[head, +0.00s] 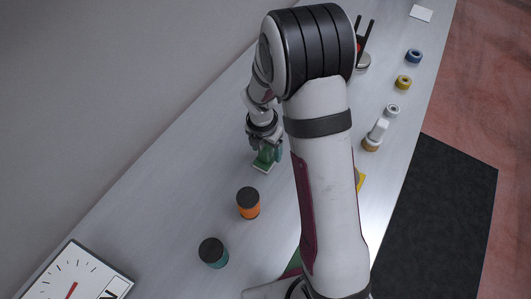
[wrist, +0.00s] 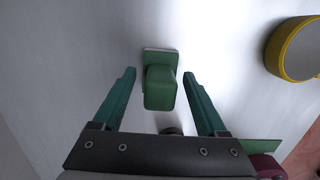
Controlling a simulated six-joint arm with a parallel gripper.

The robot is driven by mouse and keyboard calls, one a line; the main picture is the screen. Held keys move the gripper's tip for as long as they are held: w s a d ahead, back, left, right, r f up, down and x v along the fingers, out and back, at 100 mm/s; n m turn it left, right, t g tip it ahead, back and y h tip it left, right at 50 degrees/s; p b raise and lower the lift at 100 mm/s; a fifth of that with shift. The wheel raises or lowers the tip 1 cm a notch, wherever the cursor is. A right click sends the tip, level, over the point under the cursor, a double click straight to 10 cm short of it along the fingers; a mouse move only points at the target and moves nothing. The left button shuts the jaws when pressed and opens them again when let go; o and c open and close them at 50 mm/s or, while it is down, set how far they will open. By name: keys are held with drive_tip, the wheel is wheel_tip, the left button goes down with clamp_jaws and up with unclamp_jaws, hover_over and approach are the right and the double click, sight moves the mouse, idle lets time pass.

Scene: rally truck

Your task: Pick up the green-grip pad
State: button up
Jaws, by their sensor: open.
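The green-grip pad (wrist: 160,90) has a green block-shaped grip on a thin pale base. In the wrist view it lies between the two teal fingers of my gripper (wrist: 159,74), with a gap on each side. My gripper is open and holds nothing. In the head view my gripper (head: 266,149) points down right over the pad (head: 263,165), whose pale base edge shows on the bench. The fingers partly cover the grip there, and how far down they reach is hard to tell.
An orange jar (head: 248,206) and a teal jar (head: 213,255), both black-lidded, stand nearer on the bench (head: 175,215). A dial board (head: 75,276) lies lower left. Blue (head: 414,55) and yellow (head: 403,82) rolls and a white-handled tool (head: 377,133) are on the right. Bench around the pad is clear.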

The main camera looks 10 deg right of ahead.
drive_tip(key=shift+f, duration=0.4)
clamp_jaws()
drive_tip(key=shift+w+r, duration=0.1)
drive_tip(key=shift+r, duration=0.45)
wheel_tip(320, 180, up, 3)
drive_tip(key=shift+r, duration=0.1)
drive_tip(key=s+d+r, duration=0.6)
drive_tip(key=d, duration=0.4)
drive_tip(key=shift+s+r, duration=0.15)
drive_tip(key=shift+r, duration=0.2)
drive_tip(key=c, duration=0.7)
unclamp_jaws()
clamp_jaws()
